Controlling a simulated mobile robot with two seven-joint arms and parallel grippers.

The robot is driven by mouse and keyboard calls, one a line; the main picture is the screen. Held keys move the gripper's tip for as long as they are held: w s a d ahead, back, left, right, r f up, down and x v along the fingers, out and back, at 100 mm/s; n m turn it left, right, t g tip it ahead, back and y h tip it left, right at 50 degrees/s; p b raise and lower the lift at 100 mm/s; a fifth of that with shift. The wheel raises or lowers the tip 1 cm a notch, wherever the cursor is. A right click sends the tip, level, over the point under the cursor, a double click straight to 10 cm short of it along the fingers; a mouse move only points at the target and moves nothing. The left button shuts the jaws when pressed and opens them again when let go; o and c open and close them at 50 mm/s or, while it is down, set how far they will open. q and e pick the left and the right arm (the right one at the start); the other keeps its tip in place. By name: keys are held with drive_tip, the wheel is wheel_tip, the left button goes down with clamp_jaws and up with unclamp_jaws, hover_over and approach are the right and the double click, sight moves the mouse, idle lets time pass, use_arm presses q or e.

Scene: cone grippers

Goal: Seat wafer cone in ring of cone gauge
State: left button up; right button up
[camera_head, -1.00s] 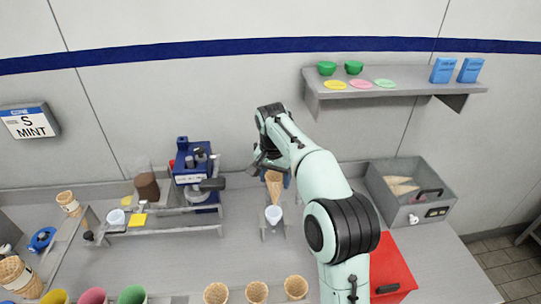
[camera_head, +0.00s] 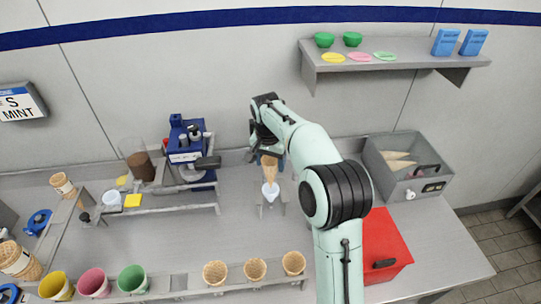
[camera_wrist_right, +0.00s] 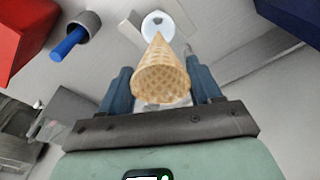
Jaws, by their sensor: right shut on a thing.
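My right gripper (camera_head: 266,152) is shut on a wafer cone (camera_head: 270,171), which hangs tip down. In the right wrist view the cone (camera_wrist_right: 160,80) sits between the blue fingers of the gripper (camera_wrist_right: 160,88), its wide mouth toward the camera. A small white ring-like piece, apparently the ring of the cone gauge (camera_head: 270,191), lies under the tip. In the right wrist view the tip overlaps the near edge of this white ring (camera_wrist_right: 157,20). I cannot tell whether the tip is inside it or just above. My left gripper is not in view.
A red box (camera_head: 384,248) and a grey bin with cones (camera_head: 430,185) stand to the right. A blue machine (camera_head: 191,150) stands left. Wafer cones in a front rack (camera_head: 255,269) and coloured cups (camera_head: 93,283) line the near edge. The counter between is clear.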

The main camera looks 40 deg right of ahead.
sight(270, 181)
drive_tip(key=shift+f, duration=1.85)
drive_tip(key=shift+s+f+b, duration=0.1)
drive_tip(key=shift+f+b, duration=0.8)
drive_tip(key=shift+f, duration=0.5)
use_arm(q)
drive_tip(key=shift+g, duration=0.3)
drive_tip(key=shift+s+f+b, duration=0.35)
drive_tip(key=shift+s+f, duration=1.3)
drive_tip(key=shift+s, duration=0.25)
use_arm(e)
drive_tip(key=shift+f, duration=1.35)
drive_tip(key=o, duration=0.8)
